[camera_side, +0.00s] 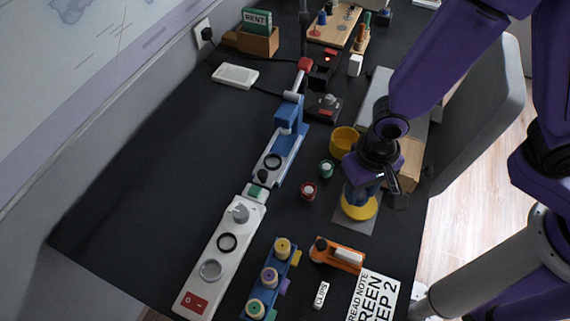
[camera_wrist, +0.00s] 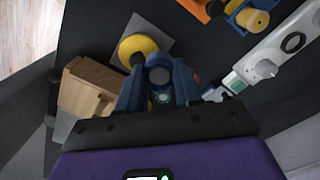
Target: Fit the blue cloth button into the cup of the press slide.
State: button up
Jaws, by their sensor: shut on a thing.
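My gripper (camera_side: 362,192) is low over a yellow disc (camera_side: 357,208) on a grey plate at the right of the desk. In the wrist view my gripper (camera_wrist: 160,88) has its blue fingers shut on a small round dark blue-grey piece (camera_wrist: 159,74), apparently the blue cloth button; its details are dim. The blue press (camera_side: 291,122) stands left of my gripper, apart from it. I cannot see anything in that ring.
A green piece (camera_side: 327,168) and a red piece (camera_side: 309,191), both white-topped, stand between gripper and press. A yellow bowl (camera_side: 344,140) and wooden box (camera_side: 410,160) are behind. A white unit (camera_side: 222,255), blue spool rack (camera_side: 269,276) and orange tool (camera_side: 338,255) stand in front. The desk's left is clear.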

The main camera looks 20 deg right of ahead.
jog(key=w+a+r+m, duration=0.2)
jog(key=w+m, duration=0.5)
jog(key=w, duration=0.4)
send_over(273, 162)
jog(key=f, duration=0.9)
jog(key=shift+s+d, duration=0.2)
jog(key=shift+s, duration=0.15)
jog(key=shift+w+a+f, duration=0.25)
jog(key=shift+w+f, duration=0.1)
jog(key=shift+f, duration=1.55)
jog(key=o, duration=1.1)
jog(key=shift+f, duration=0.15)
